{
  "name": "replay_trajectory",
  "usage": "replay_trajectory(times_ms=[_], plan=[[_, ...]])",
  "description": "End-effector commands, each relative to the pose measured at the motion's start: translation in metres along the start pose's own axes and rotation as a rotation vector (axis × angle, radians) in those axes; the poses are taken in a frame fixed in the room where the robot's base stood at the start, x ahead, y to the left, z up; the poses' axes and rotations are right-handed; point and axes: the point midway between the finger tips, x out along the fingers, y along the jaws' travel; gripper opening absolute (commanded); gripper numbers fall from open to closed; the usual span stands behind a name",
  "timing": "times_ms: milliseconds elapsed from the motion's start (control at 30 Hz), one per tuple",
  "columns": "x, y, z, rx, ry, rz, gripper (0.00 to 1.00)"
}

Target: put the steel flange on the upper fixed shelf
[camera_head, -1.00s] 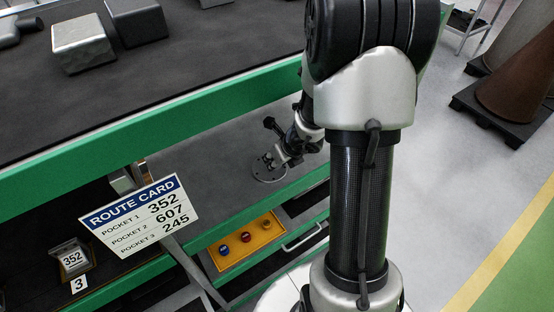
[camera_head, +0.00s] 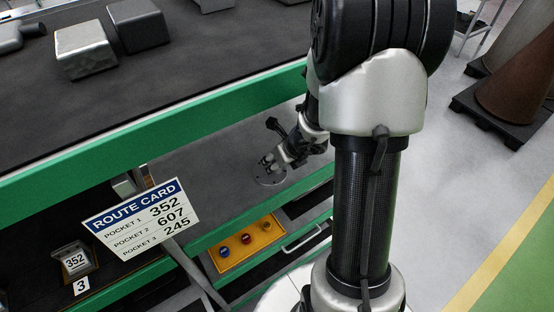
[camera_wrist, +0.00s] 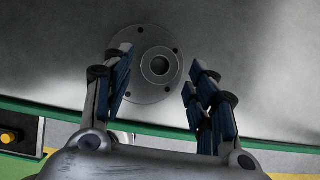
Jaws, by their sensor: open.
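The steel flange (camera_wrist: 158,47) is a round grey disc with a raised central hub and several bolt holes. It lies flat on a grey shelf surface, near a green front edge. In the head view the flange (camera_head: 268,180) shows only partly beneath my gripper (camera_head: 278,164). In the wrist view my gripper (camera_wrist: 161,78) is open, with its fingers apart on either side of the hub. The left finger overlaps part of the disc in the picture, and the right finger stands beside it. I cannot tell whether either finger touches the flange.
A dark upper surface (camera_head: 190,88) with a green edge (camera_head: 150,145) overhangs the grey level. Metal blocks (camera_head: 85,50) stand on it. A route card (camera_head: 127,220) hangs in front at left. A yellow button panel (camera_head: 246,245) sits below. Pallets with cones (camera_head: 510,90) stand at right.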

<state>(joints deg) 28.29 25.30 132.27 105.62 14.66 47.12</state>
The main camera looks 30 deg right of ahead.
Motion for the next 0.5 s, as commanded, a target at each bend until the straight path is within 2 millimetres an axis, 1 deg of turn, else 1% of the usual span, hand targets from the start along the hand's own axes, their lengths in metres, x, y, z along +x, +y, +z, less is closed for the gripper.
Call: replay_trajectory(times_ms=[33, 200, 300, 400, 500], plan=[[-0.017, -0.001, 0.003, 0.001, -0.002, -0.002, 0.53], [-0.056, -0.001, 0.003, 0.001, -0.002, -0.002, 0.53], [-0.075, -0.001, 0.003, 0.001, -0.002, -0.003, 0.53], [-0.088, -0.001, 0.002, 0.001, -0.001, -0.002, 0.53], [-0.095, -0.001, 0.001, 0.002, 0.0, -0.002, 0.53]])
